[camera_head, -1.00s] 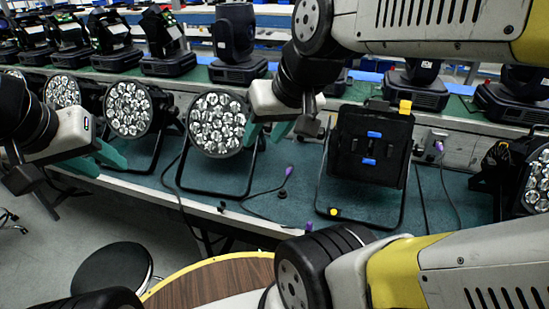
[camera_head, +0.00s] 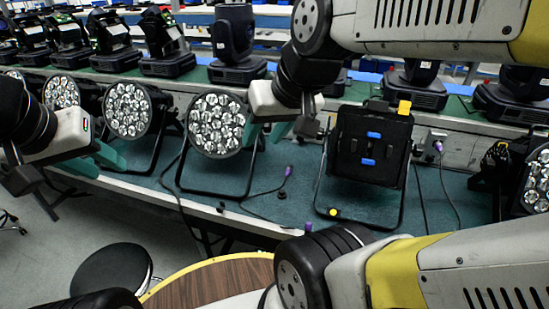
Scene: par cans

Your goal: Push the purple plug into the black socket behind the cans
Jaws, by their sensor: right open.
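A purple plug (camera_head: 288,171) on a dark cable lies on the teal bench top between two par cans. Another purple plug (camera_head: 438,146) sits at a pale outlet box on the back strip at right. I cannot make out a black socket for certain; the strip behind the cans is partly hidden by my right arm and the cans. My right gripper (camera_head: 268,131) has teal fingers apart and empty, above and left of the loose plug, by a round lit-face can (camera_head: 217,124). My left gripper (camera_head: 97,160) is open and empty, in front of another can (camera_head: 128,110).
A black can seen from behind, with blue knobs (camera_head: 371,148), stands right of the loose plug. Another can (camera_head: 537,180) is at the right edge. Moving-head lights (camera_head: 236,45) line the shelf behind. A stool (camera_head: 113,270) stands at lower left.

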